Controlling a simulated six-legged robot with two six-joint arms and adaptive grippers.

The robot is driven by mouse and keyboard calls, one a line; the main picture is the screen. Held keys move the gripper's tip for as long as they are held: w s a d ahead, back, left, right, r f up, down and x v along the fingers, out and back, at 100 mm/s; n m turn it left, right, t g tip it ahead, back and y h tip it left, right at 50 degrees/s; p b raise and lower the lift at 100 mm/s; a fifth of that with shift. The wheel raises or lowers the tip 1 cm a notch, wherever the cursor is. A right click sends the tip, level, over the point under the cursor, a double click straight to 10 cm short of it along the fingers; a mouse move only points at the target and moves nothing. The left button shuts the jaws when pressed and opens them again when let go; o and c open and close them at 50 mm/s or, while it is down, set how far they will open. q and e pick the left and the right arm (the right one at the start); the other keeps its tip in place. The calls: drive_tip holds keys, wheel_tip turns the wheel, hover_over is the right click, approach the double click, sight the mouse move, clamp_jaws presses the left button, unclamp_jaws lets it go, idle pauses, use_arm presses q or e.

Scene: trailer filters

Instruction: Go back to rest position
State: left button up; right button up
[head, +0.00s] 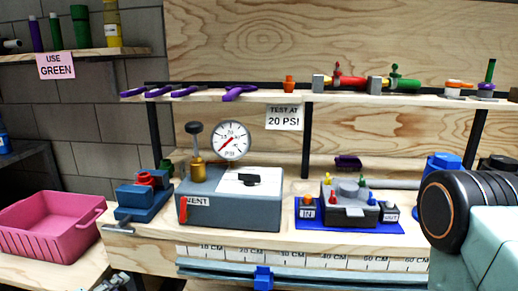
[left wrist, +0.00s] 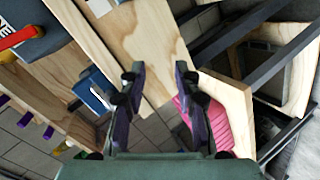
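My left gripper (left wrist: 160,78) shows in the left wrist view with its two dark fingers spread apart and nothing between them. Bare wooden bench surface lies beyond its fingertips, and a pink bin (left wrist: 216,122) shows behind the right finger. In the head view no left gripper can be made out clearly. A dark, round joint and pale link of my right arm fill the right edge of the head view. My right gripper is out of view.
The workbench (head: 150,252) holds a grey box with a dial gauge (head: 231,140), a blue vise (head: 145,198) and a small grey fixture on a blue mat (head: 308,223). A pink bin (head: 45,228) stands left. A shelf (head: 270,97) with tools runs above.

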use_arm(q)
drive_tip(key=s+d+f+m+g, duration=0.6)
drive_tip(key=s+d+f, duration=0.1)
drive_tip(key=s+f, duration=0.35)
drive_tip(key=s+d+f+m+g, duration=0.2)
drive_tip(key=s+f+g, duration=0.1)
drive_tip(key=s, duration=0.6)
drive_tip(key=s+d+f+m+g+y, duration=0.1)
drive_tip(key=s+f+m+g, duration=0.2)
drive_tip(key=s, duration=0.7)
drive_tip(key=shift+s+d+g+p, duration=0.15)
drive_tip(key=shift+d+g+p, duration=0.2)
drive_tip(key=shift+g, duration=0.15)
